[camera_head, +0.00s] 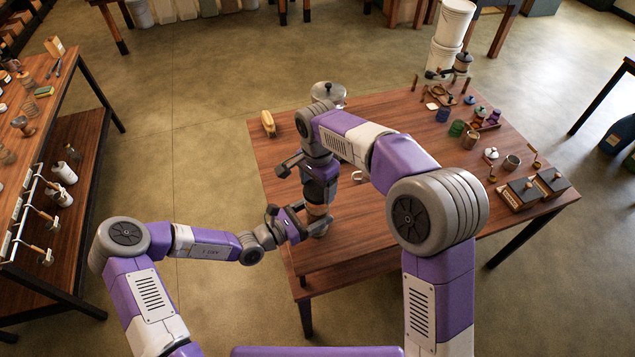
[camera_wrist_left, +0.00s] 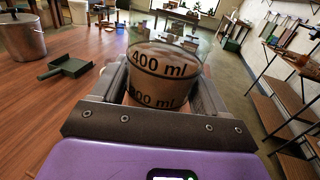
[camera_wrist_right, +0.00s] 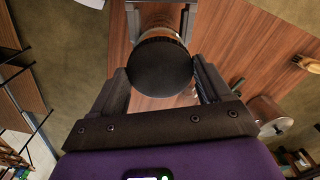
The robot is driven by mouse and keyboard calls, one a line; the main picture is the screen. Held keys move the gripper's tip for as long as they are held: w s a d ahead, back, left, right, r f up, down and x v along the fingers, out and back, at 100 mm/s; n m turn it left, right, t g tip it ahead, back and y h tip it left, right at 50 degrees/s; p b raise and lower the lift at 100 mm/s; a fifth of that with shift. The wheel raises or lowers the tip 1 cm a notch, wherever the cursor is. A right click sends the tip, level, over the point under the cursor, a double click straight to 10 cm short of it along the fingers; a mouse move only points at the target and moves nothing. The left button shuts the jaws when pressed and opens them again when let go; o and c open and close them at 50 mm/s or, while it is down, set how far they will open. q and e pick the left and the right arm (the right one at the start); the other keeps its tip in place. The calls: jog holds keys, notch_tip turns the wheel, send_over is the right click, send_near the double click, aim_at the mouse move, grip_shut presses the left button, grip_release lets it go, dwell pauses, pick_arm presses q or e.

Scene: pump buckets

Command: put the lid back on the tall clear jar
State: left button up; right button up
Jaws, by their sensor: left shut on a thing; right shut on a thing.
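The clear jar (camera_wrist_left: 165,75) has black volume marks and brown contents. It stands upright between the fingers of my left gripper (camera_head: 296,222), which is shut on it near the table's left front corner. My right gripper (camera_wrist_right: 160,85) is shut on a dark round lid (camera_wrist_right: 160,67), seen from above. In the right wrist view the jar's tan side shows just past the lid, between my left fingers. In the head view my right gripper is directly above the jar (camera_head: 318,222). The lid does not show in the left wrist view. I cannot tell whether lid and rim touch.
A metal pot (camera_head: 328,95) and a brush (camera_head: 268,123) stand farther back on the wooden table (camera_head: 380,235). A green dustpan (camera_wrist_left: 72,66) lies to the jar's left in the left wrist view. Small jars and dark boxes (camera_head: 525,190) fill the right side.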

aim_at(318, 215)
dwell(0.3)
jog(key=shift+f, duration=0.85)
jog(key=shift+f, duration=0.55)
